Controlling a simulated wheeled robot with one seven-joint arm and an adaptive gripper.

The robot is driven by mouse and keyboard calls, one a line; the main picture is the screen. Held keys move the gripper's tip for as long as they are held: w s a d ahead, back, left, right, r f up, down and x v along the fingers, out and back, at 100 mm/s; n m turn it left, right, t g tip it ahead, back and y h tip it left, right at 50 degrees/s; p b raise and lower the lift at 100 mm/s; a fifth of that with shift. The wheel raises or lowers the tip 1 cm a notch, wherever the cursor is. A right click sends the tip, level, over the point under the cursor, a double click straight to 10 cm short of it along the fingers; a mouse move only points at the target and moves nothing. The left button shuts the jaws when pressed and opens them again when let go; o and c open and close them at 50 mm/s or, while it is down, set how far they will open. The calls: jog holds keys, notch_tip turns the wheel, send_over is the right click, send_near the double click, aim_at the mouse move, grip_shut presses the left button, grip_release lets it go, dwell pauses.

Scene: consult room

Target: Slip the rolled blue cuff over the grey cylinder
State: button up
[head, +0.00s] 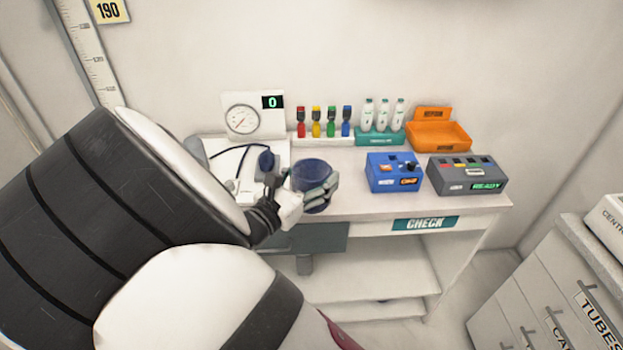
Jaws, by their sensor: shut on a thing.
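The rolled blue cuff (312,172) is a short dark-blue ring above the front of the table. My gripper (316,196) is shut on it, with one pale finger at its right side and the other at its lower left. A long dark-grey form (325,238), which looks like the grey cylinder lying level, is at the table's front edge, below the cuff. A short grey post shows under it. My arm hides its left end. The cuff is apart from it and higher in the picture.
A pressure gauge (243,118) with a bulb (266,160) and tube stands behind. Coloured vials (316,122), white bottles (383,115) and an orange tray (438,135) line the back. Blue (393,172) and grey (467,175) boxes stand right. Drawers (545,300) are at the lower right.

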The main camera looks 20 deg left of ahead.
notch_tip(320, 180, up, 8)
jog(key=p, duration=0.3)
jog(key=shift+p, duration=0.4)
dwell(0.8)
jog(key=shift+r, duration=0.1)
